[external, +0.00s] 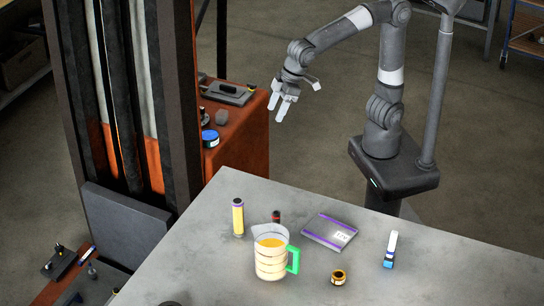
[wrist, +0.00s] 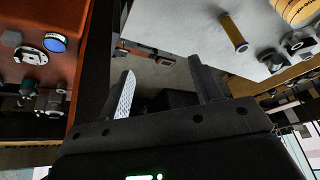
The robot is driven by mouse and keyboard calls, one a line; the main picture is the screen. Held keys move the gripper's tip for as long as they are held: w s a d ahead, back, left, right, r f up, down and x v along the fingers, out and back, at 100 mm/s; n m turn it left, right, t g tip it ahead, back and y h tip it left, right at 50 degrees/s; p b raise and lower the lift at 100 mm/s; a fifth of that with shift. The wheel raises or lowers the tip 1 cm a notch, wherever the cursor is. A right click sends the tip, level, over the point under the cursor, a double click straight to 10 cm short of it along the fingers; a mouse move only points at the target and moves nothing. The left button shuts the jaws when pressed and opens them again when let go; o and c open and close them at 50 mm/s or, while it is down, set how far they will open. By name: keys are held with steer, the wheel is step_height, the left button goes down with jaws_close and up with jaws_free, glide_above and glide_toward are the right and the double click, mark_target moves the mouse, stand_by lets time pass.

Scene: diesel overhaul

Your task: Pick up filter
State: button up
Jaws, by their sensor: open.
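I cannot tell for certain which thing is the filter. A yellow cylinder with a purple top (external: 238,217) stands upright on the grey table, left of the jug; it also shows at the upper right of the wrist view (wrist: 234,33). A short gold and black cylinder (external: 338,277) sits near the table's front. A blue-topped round can (external: 210,138) stands on the orange cabinet and shows at the left of the wrist view (wrist: 54,43). My gripper (external: 277,112) is open and empty in the air beyond the table, right of the cabinet; its two fingers are apart in the wrist view (wrist: 160,88).
A measuring jug with a green handle and amber liquid (external: 270,255) stands mid-table. Near it are a dark red-topped item (external: 276,217), a grey purple-edged box (external: 330,231) and a blue and white item (external: 391,250). A tall dark frame (external: 180,100) rises at left. The table's right side (external: 450,275) is clear.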

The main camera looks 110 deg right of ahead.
steer(key=w+a+f, duration=0.4)
steer(key=w+a, duration=0.6)
glide_above(242, 199)
steer(key=s, duration=0.2)
step_height(242, 199, down, 6)
steer(key=x, duration=0.5)
steer(key=shift+s+d+f, duration=0.15)
steer(key=shift+d+f, duration=0.05)
steer(key=x, duration=0.5)
steer(key=shift+w+a+f, duration=0.2)
steer(key=shift+w+f, duration=0.05)
steer(key=c, duration=1.1)
steer(key=shift+r, duration=0.1)
steer(key=shift+r, duration=0.1)
